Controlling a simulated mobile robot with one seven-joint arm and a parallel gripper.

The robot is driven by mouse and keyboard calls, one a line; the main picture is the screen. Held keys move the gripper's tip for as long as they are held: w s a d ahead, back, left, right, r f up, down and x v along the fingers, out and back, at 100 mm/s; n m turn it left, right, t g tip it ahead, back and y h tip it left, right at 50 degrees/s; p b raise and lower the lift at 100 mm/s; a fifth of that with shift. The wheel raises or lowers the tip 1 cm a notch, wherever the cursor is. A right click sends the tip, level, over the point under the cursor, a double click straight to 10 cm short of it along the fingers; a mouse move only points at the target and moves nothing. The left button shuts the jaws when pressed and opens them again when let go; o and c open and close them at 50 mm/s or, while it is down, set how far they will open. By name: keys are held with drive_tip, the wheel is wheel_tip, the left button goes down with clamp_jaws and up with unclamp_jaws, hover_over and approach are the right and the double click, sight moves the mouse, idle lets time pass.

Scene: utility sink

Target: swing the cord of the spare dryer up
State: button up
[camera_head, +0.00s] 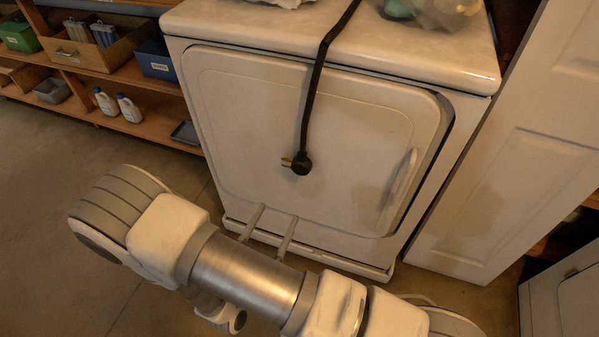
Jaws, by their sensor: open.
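The spare dryer (245,110) is a white box with a large front door and a handle (398,178) on the door's right side. Its black cord (318,75) runs over the top edge and hangs down the front. The cord ends in a black plug (300,164) with brass prongs pointing left, in front of the door's middle. My gripper (267,218) is open and empty, its two fingers pointing up toward the lower part of the dryer front. It is below the plug and apart from it in the picture.
Bags (440,10) lie on the dryer top. Wooden shelves (140,75) with bins and bottles stand at the left. A white panel door (520,170) is close on the right, and a white appliance (570,300) sits at the lower right. Floor (60,150) is clear at the left.

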drive_tip(key=b, duration=0.3)
approach(299, 169)
drive_tip(key=x, duration=1)
drive_tip(key=shift+r, duration=0.1)
clamp_jaws()
